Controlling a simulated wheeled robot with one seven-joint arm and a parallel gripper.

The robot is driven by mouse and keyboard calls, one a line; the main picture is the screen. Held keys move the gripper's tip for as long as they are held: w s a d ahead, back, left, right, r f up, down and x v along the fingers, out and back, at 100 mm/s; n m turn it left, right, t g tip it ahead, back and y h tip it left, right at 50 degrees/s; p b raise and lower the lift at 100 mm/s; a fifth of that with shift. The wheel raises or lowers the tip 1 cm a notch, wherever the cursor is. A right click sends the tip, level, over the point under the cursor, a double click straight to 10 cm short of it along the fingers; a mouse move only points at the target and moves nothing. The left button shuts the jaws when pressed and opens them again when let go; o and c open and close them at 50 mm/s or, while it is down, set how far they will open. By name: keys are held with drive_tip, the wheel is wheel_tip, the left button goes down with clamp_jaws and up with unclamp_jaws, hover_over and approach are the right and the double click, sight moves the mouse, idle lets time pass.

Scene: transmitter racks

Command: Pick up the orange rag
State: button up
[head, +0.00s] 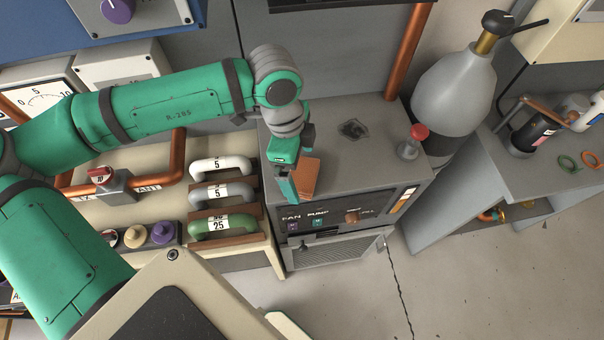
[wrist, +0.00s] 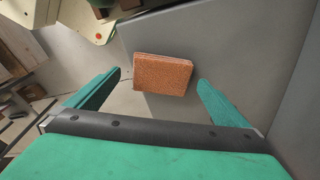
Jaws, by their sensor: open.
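The orange rag (head: 308,178) is a flat, folded rectangle on the front left part of the grey cabinet's top (head: 352,160) in the head view. In the wrist view the rag (wrist: 162,74) lies ahead of and between my two fingers, with a gap on each side. My gripper (wrist: 160,95) is open and empty, pointing toward the rag. In the head view my gripper (head: 291,178) is over the cabinet's left edge, partly covering the rag's left side. Whether a finger touches the rag cannot be told.
A red-capped grey knob (head: 411,142) stands on the cabinet's right side. A grey gas cylinder (head: 453,90) stands behind it to the right. White, grey and green handles (head: 222,196) sit left of the cabinet. A copper pipe (head: 408,50) rises at the back.

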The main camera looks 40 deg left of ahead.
drive_tip(key=shift+w+d+f, duration=0.15)
drive_tip(key=shift+f, duration=0.8)
drive_tip(key=c, duration=1.2)
drive_tip(key=shift+w, duration=0.1)
